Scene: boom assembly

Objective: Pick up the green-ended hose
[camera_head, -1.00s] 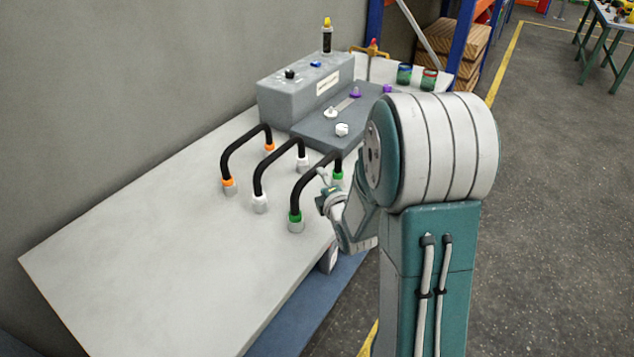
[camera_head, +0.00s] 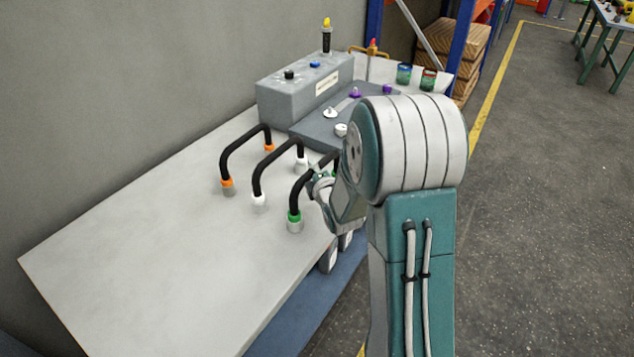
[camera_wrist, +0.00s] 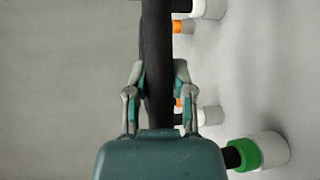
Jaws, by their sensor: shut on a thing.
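The green-ended hose (camera_head: 297,192) is a black U-shaped hose near the right edge of the pale table. My gripper (camera_head: 314,170) is at the hose's upper bar. In the wrist view my gripper (camera_wrist: 159,95) has a finger on each side of the black hose (camera_wrist: 157,70) and is shut on it. One green end (camera_wrist: 244,154) with its pale fitting shows at lower right there.
A white-ended hose (camera_head: 259,178) and an orange-ended hose (camera_head: 226,161) stand to the left. A grey box (camera_head: 300,88) and a lower block with small purple and white parts are at the back. The table's near left is clear.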

